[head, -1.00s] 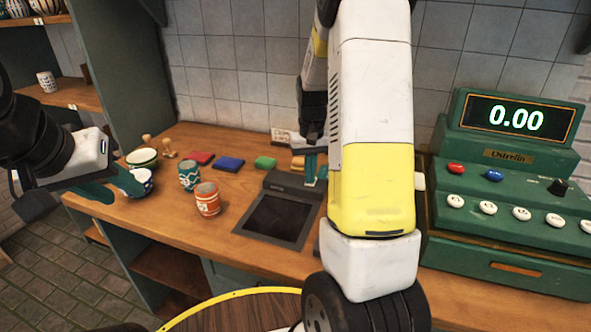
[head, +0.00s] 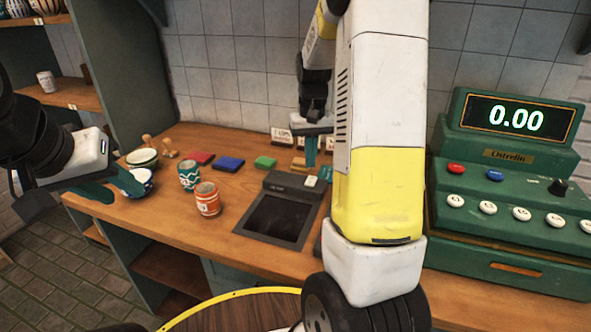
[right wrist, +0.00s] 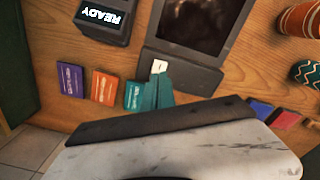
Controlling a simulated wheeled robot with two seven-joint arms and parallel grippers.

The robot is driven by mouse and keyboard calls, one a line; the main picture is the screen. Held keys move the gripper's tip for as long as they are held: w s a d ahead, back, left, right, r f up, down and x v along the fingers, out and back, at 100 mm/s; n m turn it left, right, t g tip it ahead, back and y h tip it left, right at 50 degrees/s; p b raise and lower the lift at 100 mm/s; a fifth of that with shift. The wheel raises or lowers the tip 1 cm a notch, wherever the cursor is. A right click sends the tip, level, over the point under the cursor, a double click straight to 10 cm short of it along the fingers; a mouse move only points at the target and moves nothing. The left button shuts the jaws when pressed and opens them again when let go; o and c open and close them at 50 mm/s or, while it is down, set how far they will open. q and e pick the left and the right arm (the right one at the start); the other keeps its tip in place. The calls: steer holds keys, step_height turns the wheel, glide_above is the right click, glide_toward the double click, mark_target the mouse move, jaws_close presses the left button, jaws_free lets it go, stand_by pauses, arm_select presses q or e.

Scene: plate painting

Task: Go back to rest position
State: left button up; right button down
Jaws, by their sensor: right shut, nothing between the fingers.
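My right gripper (head: 311,152) hangs above the counter behind the dark flat panel, near the wall, in the head view. Its teal fingers are shut with nothing between them; they also show in the right wrist view (right wrist: 156,90). My left gripper (head: 108,187) is at the left, by the counter's left edge, in front of the bowls. Its teal fingers look apart and empty. My right arm's white and yellow link covers part of the counter between the panel and the register.
The dark panel (head: 243,231) lies ahead. A green register (head: 510,200) stands right.

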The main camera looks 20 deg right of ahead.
steer(key=shift+r, duration=0.7)
steer(key=s+a+r+t, duration=0.2)
steer(key=s+a+r, duration=0.2)
steer(key=s, duration=0.3)
steer(key=s+a+r+n+t+y, duration=0.1)
steer(key=s+a+r+t, duration=0.1)
steer(key=s+a+r, duration=0.2)
steer(key=s+a+r+n+t+y, duration=0.1)
steer(key=s+a+r, duration=0.3)
steer(key=s, duration=0.6)
steer(key=shift+s+r+t, duration=0.15)
steer(key=shift+r+t, duration=0.2)
steer(key=shift+t, duration=0.25)
steer(key=shift+d, duration=0.1)
steer(key=w+d+r+m+g, duration=0.1)
steer(key=w+d+m+g, duration=0.4)
steer(key=w, duration=0.7)
steer(key=w+d+f+m+h, duration=0.1)
steer(key=w+d+f, duration=0.2)
steer(key=w+d, duration=0.1)
steer(key=w+d+f+m+g+h, duration=0.1)
steer(key=w+d+f+m, duration=0.1)
steer(key=w, duration=0.5)
steer(key=shift+w+d+f, duration=0.15)
steer(key=shift+d+f, duration=0.7)
steer(key=shift+d, duration=0.3)
